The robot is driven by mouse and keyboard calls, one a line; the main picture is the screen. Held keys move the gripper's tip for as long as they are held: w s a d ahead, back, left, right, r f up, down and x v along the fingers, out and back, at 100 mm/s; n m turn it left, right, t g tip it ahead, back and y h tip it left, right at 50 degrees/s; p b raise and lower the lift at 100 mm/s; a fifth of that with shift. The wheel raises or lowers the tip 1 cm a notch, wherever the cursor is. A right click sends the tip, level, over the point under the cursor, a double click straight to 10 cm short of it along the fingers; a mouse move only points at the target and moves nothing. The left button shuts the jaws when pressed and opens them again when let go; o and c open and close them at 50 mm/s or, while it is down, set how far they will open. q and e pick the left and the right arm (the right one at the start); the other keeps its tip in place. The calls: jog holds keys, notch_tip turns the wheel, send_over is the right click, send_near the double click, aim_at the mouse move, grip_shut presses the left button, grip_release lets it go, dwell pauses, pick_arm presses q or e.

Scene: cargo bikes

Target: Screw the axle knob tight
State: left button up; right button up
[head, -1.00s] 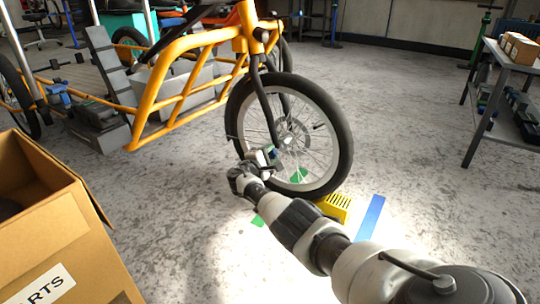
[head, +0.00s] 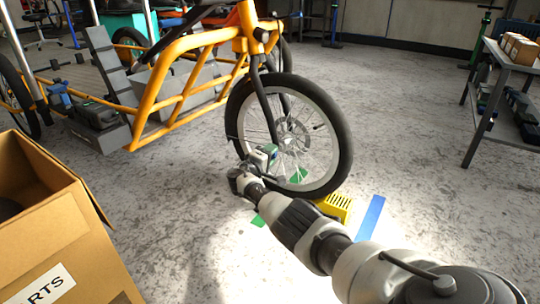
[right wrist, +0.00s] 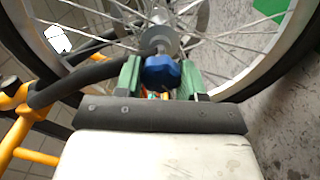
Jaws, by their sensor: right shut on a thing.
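The front wheel (head: 334,118) of the orange cargo bike (head: 158,92) stands upright on the floor, held by a black fork (head: 264,95). In the right wrist view the blue axle knob (right wrist: 162,73) sits at the end of the axle, in front of the wheel hub (right wrist: 158,42). My right gripper (head: 270,153) is at the near side of the wheel hub. In the right wrist view its green fingers (right wrist: 160,78) are on either side of the knob and shut on it. The knob is hidden by my gripper in the head view. My left gripper is not in view.
A yellow wheel chock (head: 335,206) stands by the tyre's foot. An open cardboard box (head: 75,235) is at the lower left. A grey workbench (head: 510,60) with boxes is at the right. The floor between the wheel and bench is clear.

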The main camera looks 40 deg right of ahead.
jog(key=shift+f, duration=0.15)
jog(key=o, duration=0.9)
jog(key=shift+p+v, duration=3.9)
jog(key=shift+v, duration=1.55)
